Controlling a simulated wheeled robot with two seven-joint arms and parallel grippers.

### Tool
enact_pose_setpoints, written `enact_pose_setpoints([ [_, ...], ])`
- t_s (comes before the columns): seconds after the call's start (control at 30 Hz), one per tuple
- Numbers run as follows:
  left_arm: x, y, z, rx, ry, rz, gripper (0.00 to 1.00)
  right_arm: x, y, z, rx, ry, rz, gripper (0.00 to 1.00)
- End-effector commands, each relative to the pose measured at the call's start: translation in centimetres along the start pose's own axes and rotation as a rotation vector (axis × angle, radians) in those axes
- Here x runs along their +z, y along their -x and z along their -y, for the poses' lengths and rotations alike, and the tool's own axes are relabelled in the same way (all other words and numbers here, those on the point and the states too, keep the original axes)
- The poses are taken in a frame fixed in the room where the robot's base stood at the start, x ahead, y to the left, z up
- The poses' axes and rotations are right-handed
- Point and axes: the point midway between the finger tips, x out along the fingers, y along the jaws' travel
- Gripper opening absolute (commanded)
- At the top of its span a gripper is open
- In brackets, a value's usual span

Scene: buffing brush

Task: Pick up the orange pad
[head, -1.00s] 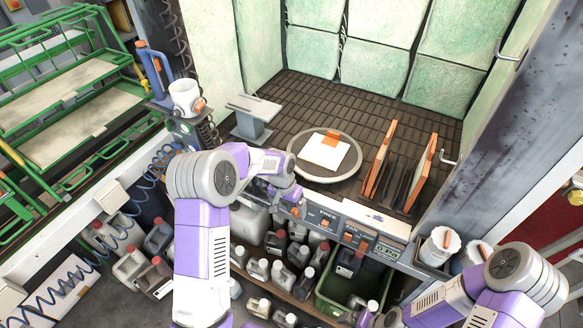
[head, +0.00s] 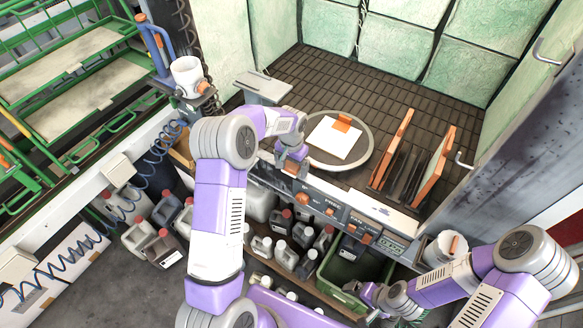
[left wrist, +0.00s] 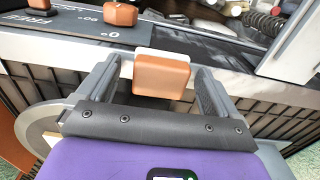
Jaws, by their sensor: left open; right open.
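In the left wrist view an orange block (left wrist: 161,78) with a pale upper layer, which looks like the pad, sits between the two fingers of my open left gripper (left wrist: 158,85). I cannot tell whether the fingers touch it. In the head view my left gripper (head: 291,166) points down at the front ledge, beside the round turntable, and mostly hides the block. Another orange piece (head: 342,122) lies at the far edge of a white square on the turntable. My right gripper (head: 356,288) is open and empty, low near the green crate.
The control panel with orange knobs (head: 329,211) runs along the front ledge. The turntable (head: 368,148) stands behind it. Upright orange-edged boards (head: 437,168) stand to the right. A white cup (head: 187,76) stands at left. Several bottles (head: 263,246) and a green crate (head: 330,272) are below.

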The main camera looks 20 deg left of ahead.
Motion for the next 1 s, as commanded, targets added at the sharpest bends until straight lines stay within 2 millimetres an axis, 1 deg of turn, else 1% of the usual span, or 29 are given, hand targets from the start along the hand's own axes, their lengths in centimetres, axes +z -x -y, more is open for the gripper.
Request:
enact_pose_setpoints([
  [0.13, 0.0, 0.0, 0.0, 0.000, 0.000, 0.000, 0.94, 0.0, 0.0, 0.0, 0.000, 0.000, 0.000, 1.00],
  [0.17, 0.0, 0.0, 0.0, 0.000, 0.000, 0.000, 0.92, 0.0, 0.0, 0.0, 0.000, 0.000, 0.000, 1.00],
  [0.53, 0.0, 0.0, 0.0, 0.000, 0.000, 0.000, 0.35, 0.0, 0.0, 0.0, 0.000, 0.000, 0.000, 1.00],
  [0.57, 0.0, 0.1, 0.0, 0.000, 0.000, 0.000, 0.34, 0.0, 0.0, 0.0, 0.000, 0.000, 0.000, 1.00],
  [0.8, 0.0, 0.4, 0.0, -0.001, 0.000, -0.001, 0.34, 0.0, 0.0, 0.0, 0.000, 0.000, 0.000, 1.00],
  [0.87, -0.1, 1.0, 0.0, -0.001, 0.000, -0.002, 0.34, 0.0, 0.0, 0.0, 0.000, 0.000, 0.000, 1.00],
  [0.97, -0.1, 2.6, 0.1, -0.002, 0.001, -0.004, 0.34, 0.0, 0.0, 0.0, 0.000, 0.000, 0.000, 1.00],
  [1.0, -0.1, 3.5, 0.1, -0.002, 0.001, -0.005, 0.34, 0.0, 0.1, 0.0, 0.000, 0.000, 0.000, 1.00],
])
